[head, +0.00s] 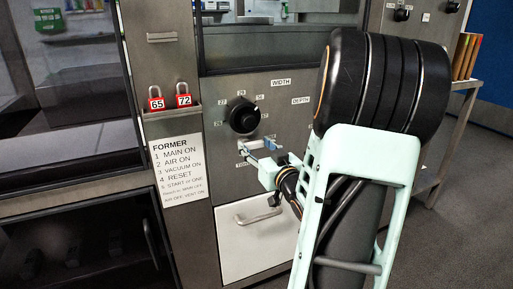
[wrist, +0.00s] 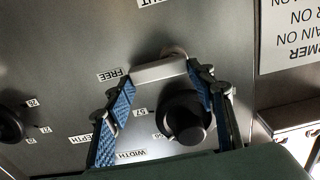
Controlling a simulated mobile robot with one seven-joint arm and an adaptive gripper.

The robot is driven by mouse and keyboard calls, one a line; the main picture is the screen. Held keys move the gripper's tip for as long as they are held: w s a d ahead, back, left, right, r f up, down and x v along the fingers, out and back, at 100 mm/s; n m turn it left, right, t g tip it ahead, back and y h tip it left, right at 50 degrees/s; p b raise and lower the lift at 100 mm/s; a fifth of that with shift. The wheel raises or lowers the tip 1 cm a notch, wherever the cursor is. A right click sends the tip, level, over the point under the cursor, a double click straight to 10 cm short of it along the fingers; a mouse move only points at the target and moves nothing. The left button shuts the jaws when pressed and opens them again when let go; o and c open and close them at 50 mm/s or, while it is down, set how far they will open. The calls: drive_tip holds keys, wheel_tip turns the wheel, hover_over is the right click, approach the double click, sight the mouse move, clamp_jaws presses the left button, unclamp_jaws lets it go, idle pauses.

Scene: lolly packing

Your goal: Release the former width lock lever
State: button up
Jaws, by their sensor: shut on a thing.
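The width lock lever (wrist: 158,71) is a short pale grey bar on the steel panel, just by the black width knob (wrist: 186,118) in the wrist view. My gripper (wrist: 161,78) is shut on the lever, with a blue-padded finger at each end of the bar. A FREE label (wrist: 109,74) sits beside the lever's left end in the wrist view. In the head view my gripper (head: 262,148) is at the panel below the width knob (head: 243,117); the lever is largely hidden there by the fingers.
Two red padlocks numbered 65 (head: 156,104) and 72 (head: 184,100) hang left of the panel, above a FORMER instruction sign (head: 177,172). A white drawer front (head: 250,238) with a handle is below my gripper. Another black knob (wrist: 10,125) is at the wrist view's left edge.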

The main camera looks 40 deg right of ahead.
drive_tip(key=o, duration=1.2)
drive_tip(key=shift+c, duration=0.2)
drive_tip(key=v, duration=0.7)
drive_tip(key=shift+s, duration=0.25)
drive_tip(key=shift+w, duration=0.1)
